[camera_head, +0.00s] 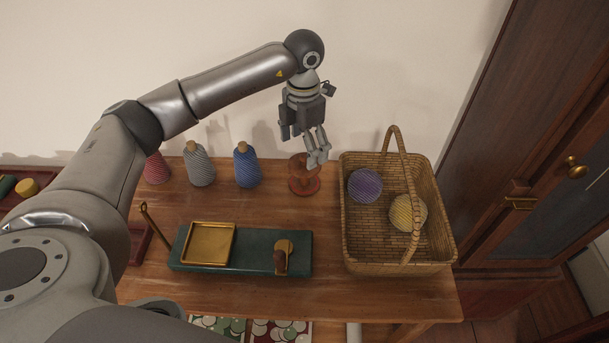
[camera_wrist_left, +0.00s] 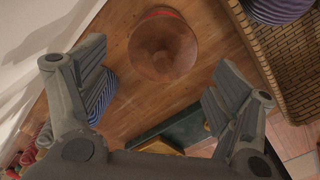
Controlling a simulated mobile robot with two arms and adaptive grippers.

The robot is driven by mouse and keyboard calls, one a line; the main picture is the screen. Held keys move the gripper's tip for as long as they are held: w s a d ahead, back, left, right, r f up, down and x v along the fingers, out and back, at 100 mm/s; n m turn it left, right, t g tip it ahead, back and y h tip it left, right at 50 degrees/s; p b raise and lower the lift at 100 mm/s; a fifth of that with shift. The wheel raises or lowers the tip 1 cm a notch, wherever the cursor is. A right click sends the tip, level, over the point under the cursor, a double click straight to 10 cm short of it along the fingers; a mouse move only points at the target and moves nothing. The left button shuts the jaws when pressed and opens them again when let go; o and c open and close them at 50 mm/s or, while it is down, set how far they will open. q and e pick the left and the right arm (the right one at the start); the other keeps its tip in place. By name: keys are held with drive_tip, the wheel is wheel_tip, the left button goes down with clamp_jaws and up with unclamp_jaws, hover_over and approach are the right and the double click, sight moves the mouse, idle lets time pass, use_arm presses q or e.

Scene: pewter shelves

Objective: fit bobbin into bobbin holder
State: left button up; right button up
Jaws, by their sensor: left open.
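A reddish-brown wooden spool, which looks like the bobbin (camera_head: 304,178), stands upright on the wooden table near the wall. It also shows in the left wrist view (camera_wrist_left: 163,45), beyond the fingertips. My left gripper (camera_head: 318,160) is open and empty above the spool, and its fingertips hide part of it. In the left wrist view my open fingers (camera_wrist_left: 155,75) spread to either side below the spool. No contact is visible. A teal base (camera_head: 258,245) with a square brass tray and a brass disc with a brown knob lies nearer; I cannot tell whether it is the bobbin holder.
A wicker basket (camera_head: 348,240) with purple (camera_head: 364,186) and yellow (camera_head: 406,213) yarn balls stands right of the spool. Blue (camera_head: 247,168), grey (camera_head: 199,168) and red (camera_head: 156,170) thread cones stand to its left. The wall is close behind. Bare table lies between spool and teal base.

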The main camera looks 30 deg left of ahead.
sight(305, 168)
use_arm(q)
wheel_tip(305, 168, down, 8)
drive_tip(key=shift+d+r+b, duration=0.15)
drive_tip(key=shift+r+b, duration=0.1)
drive_tip(key=shift+b, duration=0.1)
drive_tip(key=shift+f, duration=0.15)
drive_tip(key=c, duration=0.8)
use_arm(e)
drive_tip(key=r, duration=0.2)
drive_tip(key=shift+w+a+r, duration=0.1)
drive_tip(key=shift+w+r, duration=0.3)
use_arm(q)
drive_tip(key=shift+c, duration=0.2)
